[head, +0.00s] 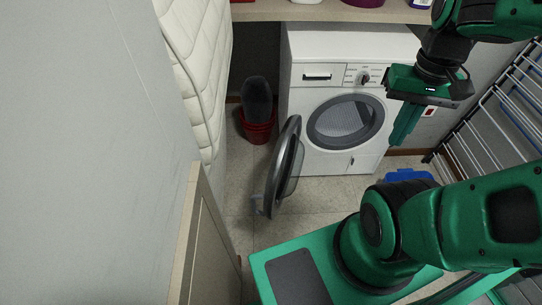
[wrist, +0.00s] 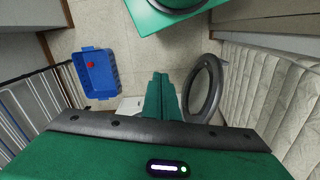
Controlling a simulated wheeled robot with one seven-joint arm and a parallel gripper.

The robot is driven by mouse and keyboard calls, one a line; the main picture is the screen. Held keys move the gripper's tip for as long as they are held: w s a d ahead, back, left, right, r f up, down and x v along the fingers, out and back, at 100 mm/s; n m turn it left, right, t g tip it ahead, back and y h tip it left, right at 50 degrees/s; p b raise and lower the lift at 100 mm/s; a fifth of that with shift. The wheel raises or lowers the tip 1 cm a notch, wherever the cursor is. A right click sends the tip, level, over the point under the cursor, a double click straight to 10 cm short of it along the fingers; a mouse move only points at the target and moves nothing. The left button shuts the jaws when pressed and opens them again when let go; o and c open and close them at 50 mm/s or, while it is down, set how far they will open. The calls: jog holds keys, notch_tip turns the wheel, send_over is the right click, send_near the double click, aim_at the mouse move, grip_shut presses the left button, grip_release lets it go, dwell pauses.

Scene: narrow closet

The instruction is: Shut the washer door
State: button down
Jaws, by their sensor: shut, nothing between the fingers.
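The white washer (head: 340,55) stands under a shelf, with its round drum opening (head: 346,121) uncovered. Its round grey-rimmed door (head: 285,168) hangs wide open, swung out from the left side of the opening. My gripper (head: 397,143) is shut and empty, pointing down in front of the washer's right side, apart from the door. In the wrist view the shut fingers (wrist: 159,80) point toward the floor, and the door (wrist: 203,88) shows as a dark ring right of them. A small part of the washer's white body (wrist: 130,104) shows beside the fingers.
A red pot (head: 257,128) with a dark object stands left of the washer. A padded mattress (head: 196,60) lines the left. A drying rack (head: 495,120) leans at the right. A blue crate (wrist: 97,72) is on the floor. Some floor is clear before the washer.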

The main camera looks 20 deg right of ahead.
jog(key=w+a+f+n+h, duration=0.1)
jog(key=w+n, duration=0.1)
jog(key=w, duration=0.4)
jog(key=w+f+n, duration=0.2)
jog(key=w+n, duration=0.1)
jog(key=w, duration=0.3)
jog(key=n+g+h, duration=0.1)
jog(key=n+g, duration=0.1)
jog(key=n, duration=0.6)
send_over(283, 166)
jog(key=w+d, duration=0.3)
jog(key=w, duration=0.1)
notch_tip(283, 166, down, 14)
jog(key=w+a+f+n, duration=0.35)
jog(key=a+f, duration=0.35)
jog(key=f, duration=0.4)
jog(key=x, duration=0.9)
jog(key=shift+d, duration=0.2)
jog(key=shift+f, duration=0.15)
jog(key=shift+s, duration=0.15)
